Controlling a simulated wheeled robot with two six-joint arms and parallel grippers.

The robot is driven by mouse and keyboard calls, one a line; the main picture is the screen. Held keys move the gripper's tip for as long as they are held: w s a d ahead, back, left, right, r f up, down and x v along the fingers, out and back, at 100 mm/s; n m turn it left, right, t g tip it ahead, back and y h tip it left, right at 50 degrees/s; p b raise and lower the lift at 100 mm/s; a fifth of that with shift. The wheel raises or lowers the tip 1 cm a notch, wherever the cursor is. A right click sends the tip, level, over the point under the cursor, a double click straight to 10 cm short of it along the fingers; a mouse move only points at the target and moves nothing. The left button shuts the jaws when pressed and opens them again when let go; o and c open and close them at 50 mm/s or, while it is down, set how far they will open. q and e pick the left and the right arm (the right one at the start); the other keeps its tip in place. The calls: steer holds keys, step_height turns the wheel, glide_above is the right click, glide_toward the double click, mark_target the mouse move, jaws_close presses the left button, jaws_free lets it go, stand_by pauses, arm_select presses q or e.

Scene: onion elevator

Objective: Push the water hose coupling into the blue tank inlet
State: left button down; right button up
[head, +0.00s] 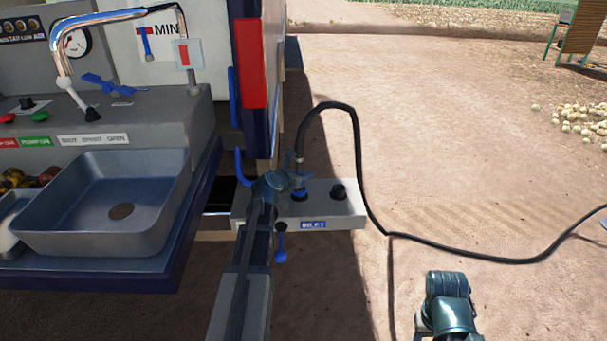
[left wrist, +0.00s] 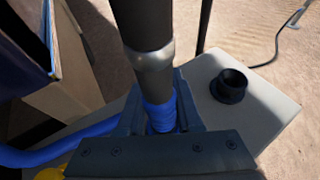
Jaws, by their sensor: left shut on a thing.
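The black water hose (head: 357,170) loops up and comes down into its coupling (head: 299,165), which stands nearly upright over the grey panel's left hole. A blue ring, the tank inlet (head: 300,195), shows just under it. My left gripper (head: 290,181) is shut on the coupling, right above the panel. In the left wrist view, the coupling (left wrist: 150,55) has a metal collar, with a blue part (left wrist: 161,115) between my fingers. I cannot tell whether that blue part belongs to the coupling or the inlet, nor how deep the coupling sits.
A black socket (head: 338,191) stands to the right on the same panel (head: 348,210). A small blue lever (head: 281,240) hangs at its front. A sink (head: 105,200) and control console fill the left. The hose trails right across open dirt ground.

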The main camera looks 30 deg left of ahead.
arm_select(q)
steer(key=shift+f+b, duration=0.35)
stand_by(0.3)
steer(key=c, duration=0.5)
jaws_free()
steer(key=p+v, duration=0.5)
steer(key=v, duration=0.8)
steer(key=shift+s+r, duration=0.2)
steer(key=shift+s, duration=0.15)
